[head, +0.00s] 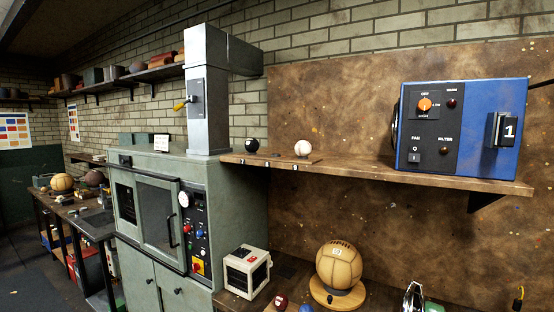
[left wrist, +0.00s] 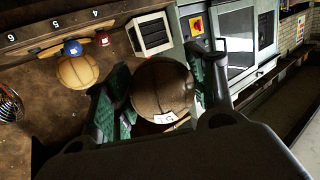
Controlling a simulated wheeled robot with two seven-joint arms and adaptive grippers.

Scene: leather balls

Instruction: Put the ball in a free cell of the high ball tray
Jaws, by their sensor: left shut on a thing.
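My left gripper (left wrist: 160,92) is shut on a dark brown leather ball (left wrist: 162,85) with a white label; its green finger pads press on both sides. Neither gripper shows in the head view. The high ball tray (head: 272,160) is a low wooden strip with small labels on the wall shelf. A black ball (head: 252,146) sits at its left and a white ball (head: 303,148) at its right. The middle cell between them looks empty.
The shelf (head: 370,172) carries a blue control box (head: 463,125) at right. A grey oven cabinet (head: 150,205) with a duct (head: 207,95) stands left. Below are a tan ball (head: 340,263) on a stand, a cream box (head: 246,271) and a numbered strip (left wrist: 55,33).

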